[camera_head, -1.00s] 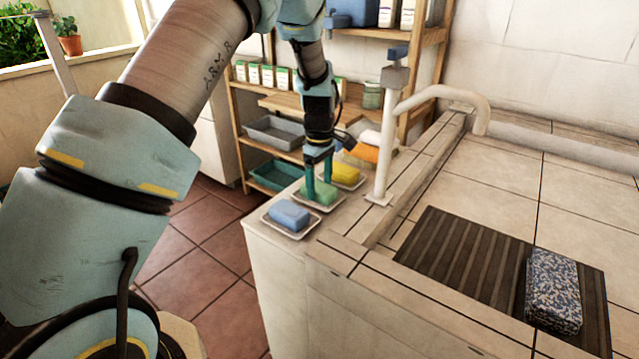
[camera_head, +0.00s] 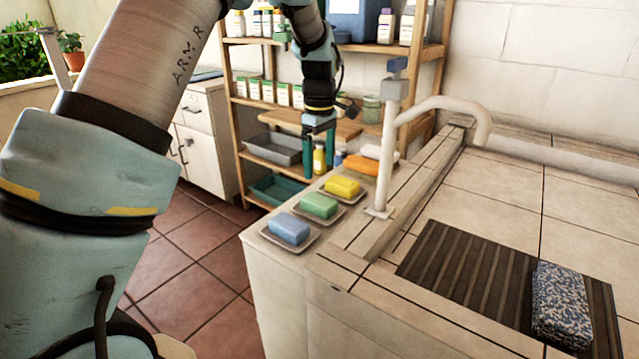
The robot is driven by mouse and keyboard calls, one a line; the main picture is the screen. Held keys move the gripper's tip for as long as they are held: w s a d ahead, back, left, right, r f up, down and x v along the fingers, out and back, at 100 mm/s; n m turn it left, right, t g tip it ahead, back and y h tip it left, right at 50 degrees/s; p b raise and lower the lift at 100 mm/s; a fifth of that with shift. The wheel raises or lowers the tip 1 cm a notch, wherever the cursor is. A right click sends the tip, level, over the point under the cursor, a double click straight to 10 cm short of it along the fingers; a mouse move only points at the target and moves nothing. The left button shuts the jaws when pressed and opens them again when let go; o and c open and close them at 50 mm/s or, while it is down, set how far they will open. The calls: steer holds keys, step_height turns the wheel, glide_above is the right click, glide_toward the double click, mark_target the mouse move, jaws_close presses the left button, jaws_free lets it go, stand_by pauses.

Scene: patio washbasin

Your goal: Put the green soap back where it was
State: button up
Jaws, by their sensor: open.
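The green soap (camera_head: 319,205) lies on its own small pale dish (camera_head: 300,212) on the tiled ledge. It sits in a row between the blue soap (camera_head: 289,228) and the yellow soap (camera_head: 342,187), each on a dish. My gripper (camera_head: 319,169) is open, its teal fingers pointing down. It is above and behind the green soap in the picture, apart from it and empty.
An orange bar (camera_head: 362,165) and a white bar (camera_head: 372,152) lie farther along the ledge. The white tap (camera_head: 387,150) stands right of the row. A speckled block (camera_head: 561,305) rests on the dark slatted mat (camera_head: 463,272). A wooden shelf (camera_head: 232,110) stands behind.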

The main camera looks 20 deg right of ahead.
steer(key=w+a+r+m, duration=0.1)
steer(key=w+a+r, duration=0.1)
steer(key=a, duration=1)
steer(key=s+a+m, duration=0.2)
steer(key=s+a, duration=0.2)
steer(key=a, duration=0.4)
steer(key=s+a+f+m+t, duration=0.1)
steer(key=s+a, duration=0.3)
steer(key=a, duration=0.4)
steer(key=s+a+f+m, duration=0.1)
steer(key=s+a+m, duration=0.2)
steer(key=s+a, duration=0.2)
steer(key=a, duration=0.3)
steer(key=shift+a+t, duration=0.3)
steer(key=shift+a, duration=0.1)
steer(key=shift+w+r+p, duration=0.1)
steer(key=shift+r+p, duration=1.15)
steer(key=shift+r, duration=0.1)
